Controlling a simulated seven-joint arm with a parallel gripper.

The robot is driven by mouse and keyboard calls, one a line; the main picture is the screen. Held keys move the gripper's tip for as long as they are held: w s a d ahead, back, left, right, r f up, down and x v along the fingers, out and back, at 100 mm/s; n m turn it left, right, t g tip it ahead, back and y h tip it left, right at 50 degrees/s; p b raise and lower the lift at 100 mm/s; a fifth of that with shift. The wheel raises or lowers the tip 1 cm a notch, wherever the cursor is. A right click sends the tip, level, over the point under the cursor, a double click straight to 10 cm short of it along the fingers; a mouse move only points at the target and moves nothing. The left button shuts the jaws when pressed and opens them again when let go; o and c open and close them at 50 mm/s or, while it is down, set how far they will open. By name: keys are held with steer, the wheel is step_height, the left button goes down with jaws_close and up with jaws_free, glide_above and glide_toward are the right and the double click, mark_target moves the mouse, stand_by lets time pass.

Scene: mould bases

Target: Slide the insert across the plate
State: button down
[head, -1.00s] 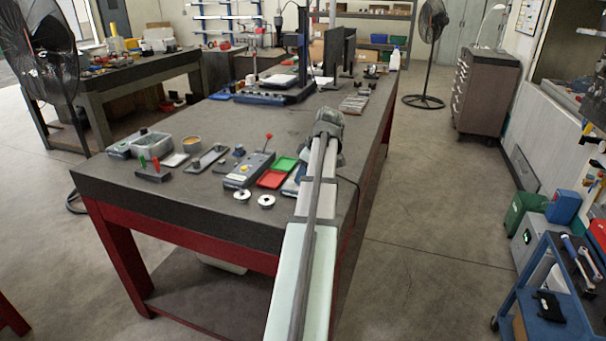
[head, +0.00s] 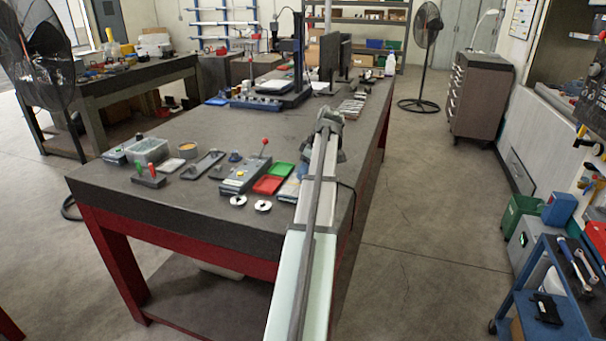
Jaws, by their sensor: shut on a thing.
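My arm (head: 318,190) reaches from the bottom edge over the right side of the dark workbench to a grey joint (head: 329,122). My gripper cannot be made out; whatever lies beyond that joint is hidden behind the arm. A flat grey plate (head: 203,165) with rounded ends lies at the left front of the bench, apart from my arm. I cannot tell whether it is the task's plate. Several small metal pieces (head: 350,106) lie on the bench just right of and beyond the joint. The insert cannot be picked out at this size.
The bench (head: 240,127) is clear in its middle. Monitors (head: 330,58) stand farther back.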

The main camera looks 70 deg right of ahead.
steer(key=shift+d, duration=0.2)
steer(key=c, duration=0.7)
jaws_free()
steer(key=shift+c, duration=0.2)
steer(key=v, duration=1.4)
steer(key=shift+w+a+f, duration=0.1)
steer(key=shift+w, duration=0.1)
